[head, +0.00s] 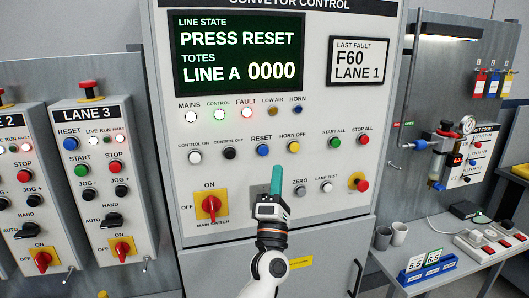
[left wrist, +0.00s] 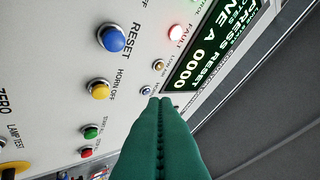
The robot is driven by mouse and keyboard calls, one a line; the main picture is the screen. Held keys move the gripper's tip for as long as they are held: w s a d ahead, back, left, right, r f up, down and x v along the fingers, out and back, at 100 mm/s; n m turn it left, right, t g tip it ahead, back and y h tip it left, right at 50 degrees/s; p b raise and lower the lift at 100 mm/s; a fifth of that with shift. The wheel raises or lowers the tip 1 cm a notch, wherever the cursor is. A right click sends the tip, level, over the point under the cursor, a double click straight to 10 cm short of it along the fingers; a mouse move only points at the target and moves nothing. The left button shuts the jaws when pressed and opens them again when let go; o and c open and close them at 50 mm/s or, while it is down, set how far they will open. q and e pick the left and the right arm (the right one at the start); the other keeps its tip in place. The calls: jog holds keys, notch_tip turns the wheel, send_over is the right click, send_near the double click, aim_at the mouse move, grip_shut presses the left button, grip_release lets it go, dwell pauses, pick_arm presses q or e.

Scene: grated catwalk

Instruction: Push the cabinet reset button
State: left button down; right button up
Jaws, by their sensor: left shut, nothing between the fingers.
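The control cabinet (head: 230,180) stands upright in front of me. Its blue round reset button (head: 263,151) is on the panel's second row, between the black control-off button (head: 229,153) and the yellow horn-off button (head: 292,147). In the left wrist view the reset button (left wrist: 111,38) is at the upper left, apart from the fingers. My left gripper (head: 277,170) is shut and empty, with green fingers pointing up, just below and right of the reset button in the head view. The fingers also show in the left wrist view (left wrist: 160,110). My right gripper is not in view.
The cabinet screen (head: 238,50) reads "PRESS RESET". A red main switch (head: 210,204) and a red stop-all button (head: 361,149) are on the same panel. The lane 3 box (head: 98,180) at left has its own blue reset button (head: 70,143). A bench (head: 400,268) with cups stands at right.

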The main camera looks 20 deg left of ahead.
aim_at(265, 149)
pick_arm(q)
jog(key=shift+w+a+b, duration=0.75)
jog(key=shift+w+a, duration=0.05)
jog(key=shift+w, duration=0.4)
jog(key=shift+w+a+b, duration=0.8)
jog(key=shift+w+a, duration=0.05)
jog(key=shift+w, duration=0.4)
jog(key=shift+w+a+b, duration=0.75)
jog(key=shift+w+a, duration=0.05)
jog(key=shift+w, duration=0.4)
jog(key=shift+w+a+b, duration=0.25)
jog(key=shift+w+b, duration=0.1)
jog(key=shift+b, duration=0.05)
jog(key=shift+w+a+b, duration=0.45)
jog(key=shift+w+b, duration=0.2)
jog(key=shift+b, duration=0.1)
jog(key=shift+s+d, duration=0.1)
dwell(0.4)
jog(key=shift+s+d+p, duration=0.3)
jog(key=shift+s+p, duration=0.1)
jog(key=shift+s, duration=0.1)
jog(key=shift+s+d+p, duration=0.25)
jog(key=shift+s+p, duration=0.15)
jog(key=shift+s, duration=0.05)
